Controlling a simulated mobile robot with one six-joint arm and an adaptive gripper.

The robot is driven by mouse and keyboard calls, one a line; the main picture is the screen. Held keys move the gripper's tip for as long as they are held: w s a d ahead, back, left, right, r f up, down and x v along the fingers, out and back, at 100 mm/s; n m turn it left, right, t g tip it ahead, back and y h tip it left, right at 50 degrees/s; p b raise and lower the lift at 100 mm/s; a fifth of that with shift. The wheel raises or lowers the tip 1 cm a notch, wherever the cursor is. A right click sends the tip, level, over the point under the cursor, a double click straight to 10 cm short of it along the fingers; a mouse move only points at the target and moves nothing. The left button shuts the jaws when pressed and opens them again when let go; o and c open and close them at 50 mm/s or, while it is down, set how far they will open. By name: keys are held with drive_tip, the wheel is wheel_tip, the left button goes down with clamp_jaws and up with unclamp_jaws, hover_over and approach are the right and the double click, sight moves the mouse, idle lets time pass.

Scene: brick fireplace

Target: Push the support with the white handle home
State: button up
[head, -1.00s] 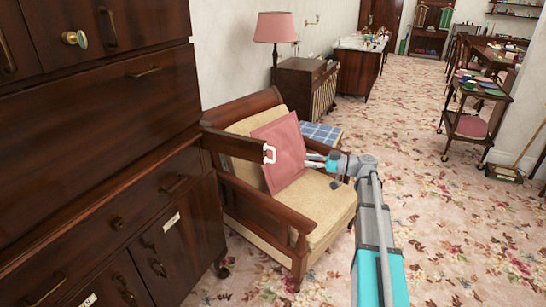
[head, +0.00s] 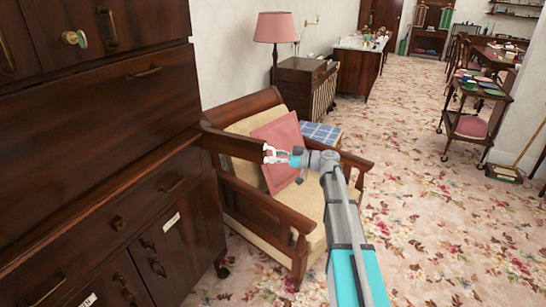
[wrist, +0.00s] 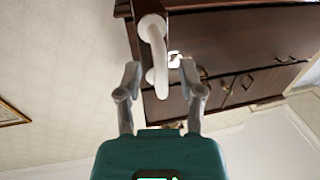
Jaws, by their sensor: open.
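The support (head: 235,145) is a dark wooden bar sticking out from the tall dark cabinet (head: 90,130), over the armchair. Its white handle (head: 267,155) is on the outer end, partly hidden by my gripper in the head view. In the wrist view the curved white handle (wrist: 153,32) stands on the end of the support (wrist: 150,105). My gripper (head: 274,154) is open at the handle. In the wrist view its two fingertips (wrist: 160,72) lie on either side of the handle's lower end. I cannot tell whether they touch it.
A wooden armchair (head: 265,235) with a pink cushion (head: 283,135) stands below the support and my arm. A pink lamp (head: 274,28) and a small dark cabinet (head: 300,85) are behind it.

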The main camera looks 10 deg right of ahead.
drive_tip(key=shift+w+a, duration=0.1)
drive_tip(key=shift+a, duration=0.1)
clamp_jaws()
idle(0.3)
drive_tip(key=shift+a, duration=0.1)
drive_tip(key=shift+w, duration=0.1)
